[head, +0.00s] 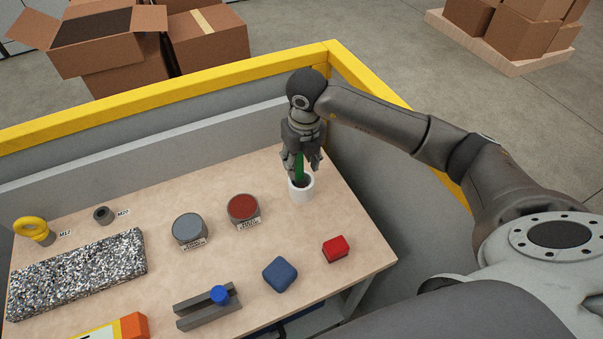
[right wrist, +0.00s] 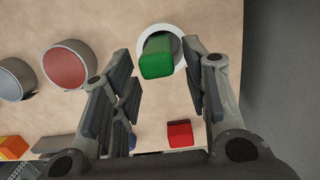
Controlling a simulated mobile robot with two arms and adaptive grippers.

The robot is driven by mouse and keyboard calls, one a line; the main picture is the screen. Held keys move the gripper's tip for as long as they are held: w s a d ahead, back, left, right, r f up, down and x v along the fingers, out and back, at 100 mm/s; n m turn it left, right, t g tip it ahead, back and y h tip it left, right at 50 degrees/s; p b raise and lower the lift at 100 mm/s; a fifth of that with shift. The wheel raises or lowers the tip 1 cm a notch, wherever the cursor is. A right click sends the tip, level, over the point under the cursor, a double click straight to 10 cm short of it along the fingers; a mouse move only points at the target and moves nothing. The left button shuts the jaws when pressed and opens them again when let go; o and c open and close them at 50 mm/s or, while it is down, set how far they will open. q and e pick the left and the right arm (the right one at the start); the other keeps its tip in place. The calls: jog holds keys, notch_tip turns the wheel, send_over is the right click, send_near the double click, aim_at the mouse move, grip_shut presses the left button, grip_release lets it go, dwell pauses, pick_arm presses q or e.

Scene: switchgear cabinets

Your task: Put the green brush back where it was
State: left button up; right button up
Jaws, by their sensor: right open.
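The green brush (head: 299,167) stands in the white cup (head: 301,191) at the back right of the table. In the right wrist view the brush's green end (right wrist: 157,57) points toward the camera, and the cup's white rim (right wrist: 178,40) shows around it. My right gripper (head: 302,163) is directly over the cup, fingers pointing down. Its fingers (right wrist: 165,95) are apart, one on each side of the brush, with gaps visible between them and it. The brush's lower end is hidden inside the cup. My left gripper is not in view.
A red block (head: 335,248) and a blue block (head: 280,274) lie in front of the cup. A red-topped round container (head: 243,208) and a grey one (head: 189,229) stand to its left. The grey back wall (head: 200,144) and yellow rail (head: 190,97) rise close behind.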

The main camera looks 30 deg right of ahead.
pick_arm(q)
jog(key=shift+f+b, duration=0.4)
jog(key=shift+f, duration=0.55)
pick_arm(e)
notch_tip(320, 180, up, 6)
jog(key=shift+s+r, duration=0.2)
jog(key=shift+s, duration=0.1)
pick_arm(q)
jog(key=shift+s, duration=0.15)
pick_arm(e)
jog(key=shift+s+a+f, duration=0.1)
jog(key=shift+a, duration=0.05)
